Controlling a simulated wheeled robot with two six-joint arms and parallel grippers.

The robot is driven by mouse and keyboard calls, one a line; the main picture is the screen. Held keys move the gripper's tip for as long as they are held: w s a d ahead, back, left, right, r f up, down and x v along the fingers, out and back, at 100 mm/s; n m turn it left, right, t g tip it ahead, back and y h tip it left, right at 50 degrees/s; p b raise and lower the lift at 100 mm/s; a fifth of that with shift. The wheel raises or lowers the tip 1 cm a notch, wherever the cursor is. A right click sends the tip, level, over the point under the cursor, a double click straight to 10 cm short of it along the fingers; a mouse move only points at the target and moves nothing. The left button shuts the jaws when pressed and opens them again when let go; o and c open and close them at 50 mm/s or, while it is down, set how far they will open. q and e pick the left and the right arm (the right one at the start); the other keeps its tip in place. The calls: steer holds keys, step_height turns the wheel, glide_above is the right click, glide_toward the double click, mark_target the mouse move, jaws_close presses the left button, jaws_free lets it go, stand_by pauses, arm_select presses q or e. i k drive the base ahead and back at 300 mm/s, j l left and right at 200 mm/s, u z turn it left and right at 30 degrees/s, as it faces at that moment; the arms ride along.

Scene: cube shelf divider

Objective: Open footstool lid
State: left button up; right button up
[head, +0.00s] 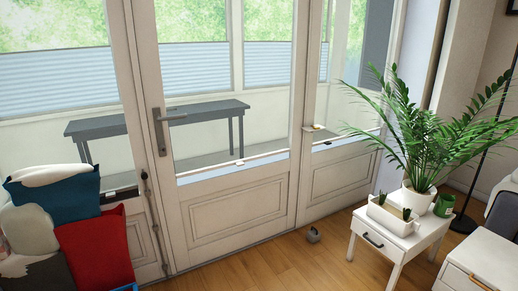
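No footstool or footstool lid can be made out in the head view. Neither of my grippers shows in this view. At the lower left is a pile of soft items, among them a blue cushion (62,201) and a red cushion (97,250). What the pile rests on is hidden or outside the frame.
White glazed doors (235,212) with a metal handle (160,130) stand shut ahead. A grey table (195,112) is behind the glass. Wooden floor (255,268) is mostly clear.

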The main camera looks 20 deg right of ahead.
mark_target(491, 260)
steer(key=i+l+z, duration=0.1)
steer(key=i+z, duration=0.15)
steer(key=z, duration=0.2)
steer(key=i+z, duration=0.25)
steer(key=z, duration=0.2)
steer(key=i+j+z, duration=0.15)
steer(key=z, duration=0.3)
steer(key=i+j+z, duration=0.25)
steer(key=z, duration=0.15)
steer(key=i, duration=0.1)
